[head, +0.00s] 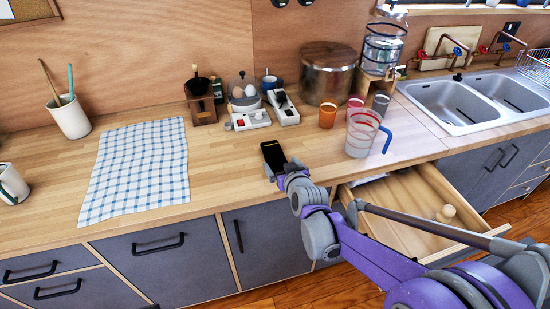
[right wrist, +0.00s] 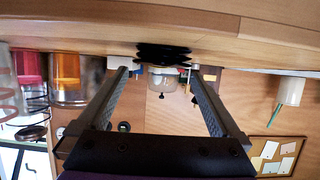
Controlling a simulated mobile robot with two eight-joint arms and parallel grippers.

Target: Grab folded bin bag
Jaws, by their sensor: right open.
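The folded bin bag (head: 272,152) is a small black bundle lying on the wooden counter near its front edge. In the right wrist view, which looks upside down, the black folded bag (right wrist: 163,52) shows its stacked layers at the counter surface. My right gripper (head: 283,167) is at the near side of the bag, low over the counter edge. In the right wrist view its fingers (right wrist: 160,74) are spread apart with the bag ahead, between the tips. Nothing is held. Whether the fingertips touch the bag cannot be told. My left gripper is not in view.
A checked cloth (head: 138,168) lies left on the counter (head: 225,170). An open drawer (head: 410,205) juts out beneath my right arm. A sink (head: 450,100) is at right.

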